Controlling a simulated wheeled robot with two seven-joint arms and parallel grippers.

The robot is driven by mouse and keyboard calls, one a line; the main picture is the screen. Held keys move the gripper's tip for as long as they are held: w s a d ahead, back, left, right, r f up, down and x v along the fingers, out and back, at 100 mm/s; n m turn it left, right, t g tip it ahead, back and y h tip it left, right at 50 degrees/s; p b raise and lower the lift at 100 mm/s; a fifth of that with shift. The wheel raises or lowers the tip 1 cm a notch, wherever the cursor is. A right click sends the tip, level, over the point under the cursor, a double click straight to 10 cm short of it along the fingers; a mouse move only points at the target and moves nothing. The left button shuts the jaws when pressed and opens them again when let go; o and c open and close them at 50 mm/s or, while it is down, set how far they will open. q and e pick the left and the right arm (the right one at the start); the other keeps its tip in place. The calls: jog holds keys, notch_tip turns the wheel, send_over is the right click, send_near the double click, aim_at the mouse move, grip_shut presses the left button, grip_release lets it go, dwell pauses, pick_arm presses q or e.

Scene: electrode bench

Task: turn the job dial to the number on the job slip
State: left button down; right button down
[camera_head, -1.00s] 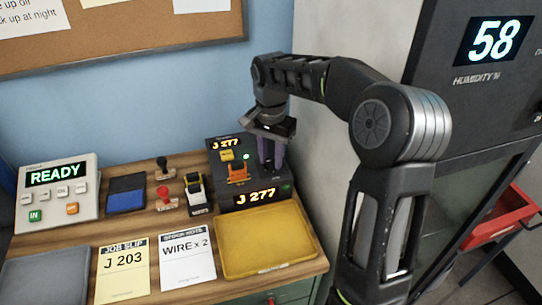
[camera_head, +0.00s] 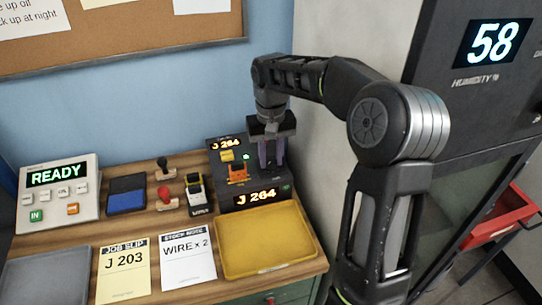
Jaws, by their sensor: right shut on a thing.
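The job slip (camera_head: 124,272) lies at the front of the bench and reads J 203. The dark dial unit (camera_head: 228,202) stands at the back right of the bench. My right gripper (camera_head: 268,160) points down over the right side of this unit and is shut on the job dial. The dial itself is hidden by the fingers. My left gripper is not in view.
A yellow tray (camera_head: 266,268) lies in front of the unit. A stock note (camera_head: 188,258) reads WIRE x 2. Stamps (camera_head: 167,197), a blue ink pad (camera_head: 126,202) and a READY panel (camera_head: 57,196) stand to the left. A grey wall rises close at the right.

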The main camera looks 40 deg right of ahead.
aim_at(271, 161)
jog(key=n, duration=0.5)
jog(key=shift+n, duration=0.3)
jog(key=n, duration=0.5)
jog(key=shift+p, duration=0.4)
jog(key=n, duration=0.5)
jog(key=shift+n, duration=0.4)
jog(key=n+p, duration=0.1)
jog(key=n, duration=0.3)
jog(key=shift+n, duration=0.4)
jog(key=c, duration=1.1)
grip_release()
jog(key=shift+r+b, duration=0.55)
jog(key=shift+r, duration=3.4)
